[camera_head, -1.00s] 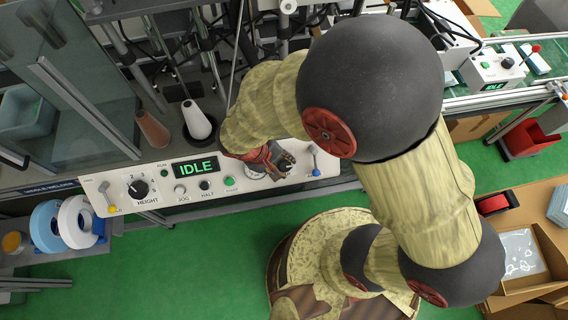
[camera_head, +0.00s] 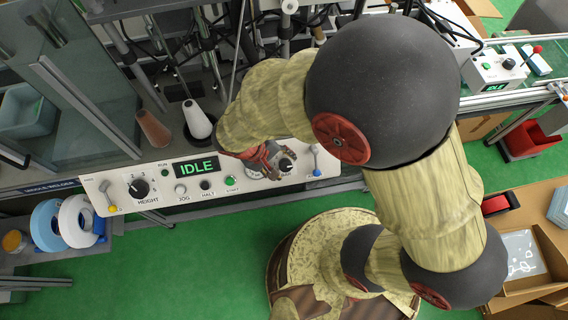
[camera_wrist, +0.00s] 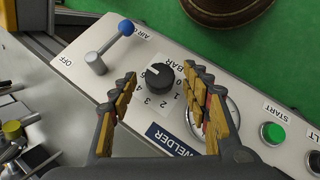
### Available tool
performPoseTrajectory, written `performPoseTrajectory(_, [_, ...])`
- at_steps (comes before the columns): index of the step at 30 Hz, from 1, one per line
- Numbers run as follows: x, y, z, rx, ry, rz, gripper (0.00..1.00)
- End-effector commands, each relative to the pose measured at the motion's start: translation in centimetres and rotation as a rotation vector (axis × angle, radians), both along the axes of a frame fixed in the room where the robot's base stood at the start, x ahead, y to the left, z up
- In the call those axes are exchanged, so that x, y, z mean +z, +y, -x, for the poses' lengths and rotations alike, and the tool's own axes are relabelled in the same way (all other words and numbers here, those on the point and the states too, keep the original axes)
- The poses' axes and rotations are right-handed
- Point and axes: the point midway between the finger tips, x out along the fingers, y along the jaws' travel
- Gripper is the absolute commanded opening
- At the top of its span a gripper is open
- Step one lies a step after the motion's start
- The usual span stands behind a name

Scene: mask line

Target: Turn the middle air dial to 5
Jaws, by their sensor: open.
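The air dial, a black round knob with a white mark (camera_wrist: 160,76), sits on the white panel beside the word BAR and a number scale. It also shows in the head view (camera_head: 287,165), just right of my gripper. In the wrist view my gripper (camera_wrist: 163,84) is open, with one finger on each side of the knob. A gap shows on both sides. The mark lies on the knob's upper left; the exact number it points at is hard to read. A round gauge (camera_wrist: 212,117) beside the dial is partly hidden by the right finger.
A blue-tipped lever (camera_wrist: 112,43) stands near the dial, on the side of the left finger. A green button (camera_wrist: 273,132) lies beyond the gauge. In the head view the panel carries an IDLE display (camera_head: 196,168) and a height knob (camera_head: 138,188). White and brown cones stand behind it.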

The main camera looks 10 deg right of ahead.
Motion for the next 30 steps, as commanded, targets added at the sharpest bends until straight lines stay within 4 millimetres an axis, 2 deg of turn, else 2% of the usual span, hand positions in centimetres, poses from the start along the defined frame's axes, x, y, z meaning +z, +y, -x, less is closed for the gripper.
performPoseTrajectory(9, [5.9, 2.8, 0.3, 0.002, -0.002, -0.002, 0.48])
performPoseTrajectory(15, [8.4, 4.0, 0.6, 0.003, -0.001, -0.001, 0.48])
performPoseTrajectory(21, [9.3, 4.4, 0.7, 0.001, 0.001, -0.001, 0.48])
performPoseTrajectory(30, [9.3, 4.4, 0.7, 0.000, 0.001, 0.000, 0.48])
